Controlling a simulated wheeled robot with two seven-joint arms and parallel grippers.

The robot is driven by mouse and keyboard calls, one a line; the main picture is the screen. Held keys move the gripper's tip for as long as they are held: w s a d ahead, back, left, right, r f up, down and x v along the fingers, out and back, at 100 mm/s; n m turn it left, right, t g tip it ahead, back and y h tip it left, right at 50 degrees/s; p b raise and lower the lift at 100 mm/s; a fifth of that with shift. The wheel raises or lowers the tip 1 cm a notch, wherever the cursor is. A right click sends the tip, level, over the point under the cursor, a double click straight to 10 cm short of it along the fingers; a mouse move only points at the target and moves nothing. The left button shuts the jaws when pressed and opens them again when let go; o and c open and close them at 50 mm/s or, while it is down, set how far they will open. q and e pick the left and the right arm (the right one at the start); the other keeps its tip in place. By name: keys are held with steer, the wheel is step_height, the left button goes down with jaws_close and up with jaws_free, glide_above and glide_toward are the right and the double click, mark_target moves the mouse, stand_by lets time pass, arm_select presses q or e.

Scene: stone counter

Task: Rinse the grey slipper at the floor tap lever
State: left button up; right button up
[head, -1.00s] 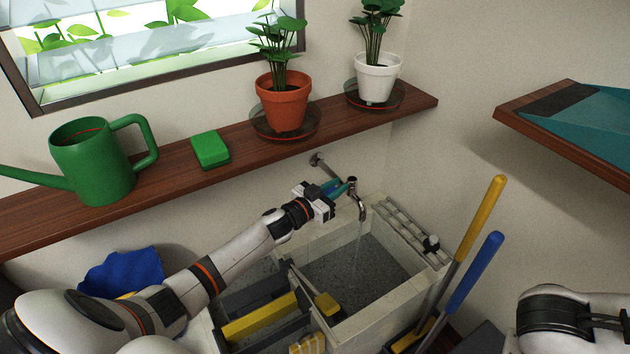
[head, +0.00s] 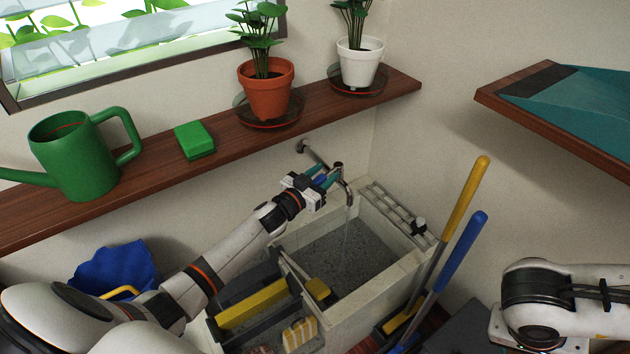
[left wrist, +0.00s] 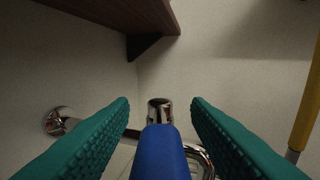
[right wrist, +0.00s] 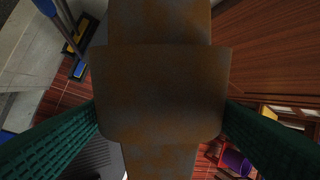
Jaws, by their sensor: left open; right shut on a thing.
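The tap (head: 347,187) stands out from the wall above a stone sink (head: 388,278), and a thin stream of water falls from its spout. My left gripper (head: 330,175) is at the tap. In the left wrist view its open green fingers (left wrist: 160,108) lie either side of the blue tap lever (left wrist: 160,155), with gaps on both sides. In the right wrist view my right gripper (right wrist: 162,112) is shut on the grey slipper (right wrist: 160,85), which has brown dirt stains and fills the middle of the view. The slipper and right gripper are outside the head view.
A wooden shelf (head: 222,146) above the sink holds a green watering can (head: 78,160), a green sponge (head: 194,140) and two potted plants. Yellow-handled (head: 462,205) and blue-handled (head: 460,250) tools stand right of the sink. A blue cloth (head: 115,268) lies left.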

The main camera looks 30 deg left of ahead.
arm_select(q)
steer(key=v, duration=1.1)
steer(key=shift+s+p, duration=0.3)
steer(key=shift+s, duration=0.1)
